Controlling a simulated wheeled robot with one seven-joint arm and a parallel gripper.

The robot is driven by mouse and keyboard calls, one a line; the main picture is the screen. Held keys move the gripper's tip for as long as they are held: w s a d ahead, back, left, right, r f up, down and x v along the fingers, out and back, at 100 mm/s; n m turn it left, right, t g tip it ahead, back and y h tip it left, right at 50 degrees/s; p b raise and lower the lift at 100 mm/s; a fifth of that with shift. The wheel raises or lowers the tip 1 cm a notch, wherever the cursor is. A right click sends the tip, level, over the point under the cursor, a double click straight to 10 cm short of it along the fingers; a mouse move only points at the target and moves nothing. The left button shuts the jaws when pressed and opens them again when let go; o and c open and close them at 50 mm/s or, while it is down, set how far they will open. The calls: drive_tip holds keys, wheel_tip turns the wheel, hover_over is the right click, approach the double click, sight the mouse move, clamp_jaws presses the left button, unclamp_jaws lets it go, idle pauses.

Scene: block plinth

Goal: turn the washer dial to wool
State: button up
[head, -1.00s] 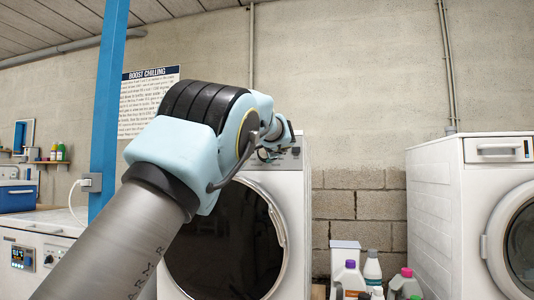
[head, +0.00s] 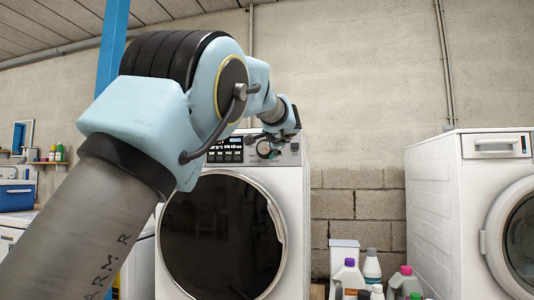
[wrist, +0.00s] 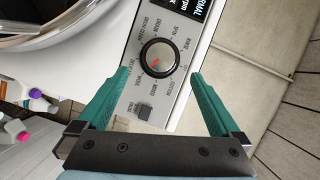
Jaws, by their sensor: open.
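The washer dial (wrist: 158,58) is a round silver knob with a dark rim and a red pointer mark on its face, which points toward the lower left in the wrist view. Small printed programme names ring it; I cannot read surely which one the mark points to. My gripper (wrist: 159,76) is open, its two green fingers on either side of the dial's lower part in the picture, with a gap on both sides. I cannot tell how far the fingertips are from the panel. In the head view, my gripper is in front of the control panel of the white washer (head: 299,205).
A lit display (head: 224,150) is left of the dial, above the dark round door (head: 222,235). A small grey button (wrist: 144,112) is near the dial. Several bottles (head: 347,278) stand right of the washer. A second white machine (head: 440,200) is farther right.

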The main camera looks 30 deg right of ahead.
drive_tip(key=shift+b+v, duration=0.55)
drive_tip(key=shift+v, duration=1.65)
drive_tip(key=w+a+f+n+g+y, duration=0.2)
drive_tip(key=w+a+f, duration=0.2)
drive_tip(key=a+f, duration=0.35)
drive_tip(key=w+a+f+n+g+y, duration=0.15)
drive_tip(key=w+a+f, duration=0.25)
drive_tip(key=a+f, duration=0.4)
drive_tip(key=s+a+f+n+g+y, duration=0.1)
drive_tip(key=a+f+n+g+y, duration=0.2)
drive_tip(key=a+f, duration=0.95)
drive_tip(key=s+a+f+n+g, duration=0.4)
drive_tip(key=s+a+f+n, duration=0.3)
drive_tip(key=a+f, duration=0.5)
drive_tip(key=s+a+f+n+g, duration=0.2)
drive_tip(key=s+a+f, duration=0.3)
drive_tip(key=s, duration=0.3)
drive_tip(key=s+a+f+n+g, duration=0.2)
drive_tip(key=s+a+f+n, duration=0.15)
drive_tip(key=s, duration=0.55)
wheel_tip(320, 180, up, 24)
drive_tip(key=p, duration=2.4)
drive_tip(key=shift+a+m+h+p, duration=0.35)
drive_tip(key=shift+a+m+p, duration=0.05)
